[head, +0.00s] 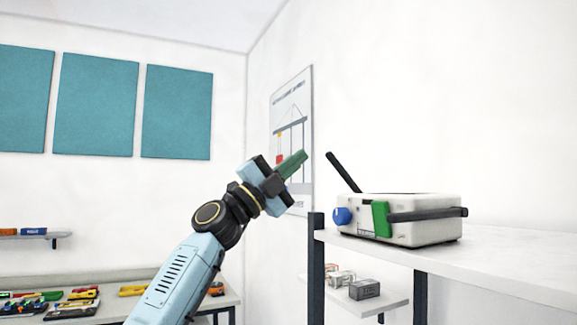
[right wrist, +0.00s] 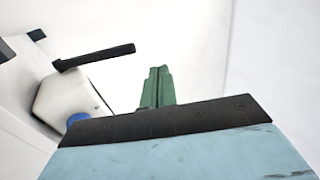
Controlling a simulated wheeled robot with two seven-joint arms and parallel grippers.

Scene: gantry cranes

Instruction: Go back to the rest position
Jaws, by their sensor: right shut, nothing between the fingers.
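My right gripper (head: 293,164) is raised in the middle of the head view, its green fingers together and empty. It is in the air, left of and a little above a white box-shaped device (head: 424,209). In the right wrist view the green fingers (right wrist: 157,86) are closed side by side, with the device (right wrist: 66,101) to their left and apart from them. The device has black bars, a blue knob (head: 342,216) and a green part (head: 381,219) on its front. My left gripper is not in view.
The device stands on a white shelf top (head: 500,258) with dark posts. A lower shelf (head: 385,300) holds small grey blocks. A workbench (head: 225,299) with several tools is at the lower left. A crane poster (head: 292,110) hangs on the wall behind my gripper.

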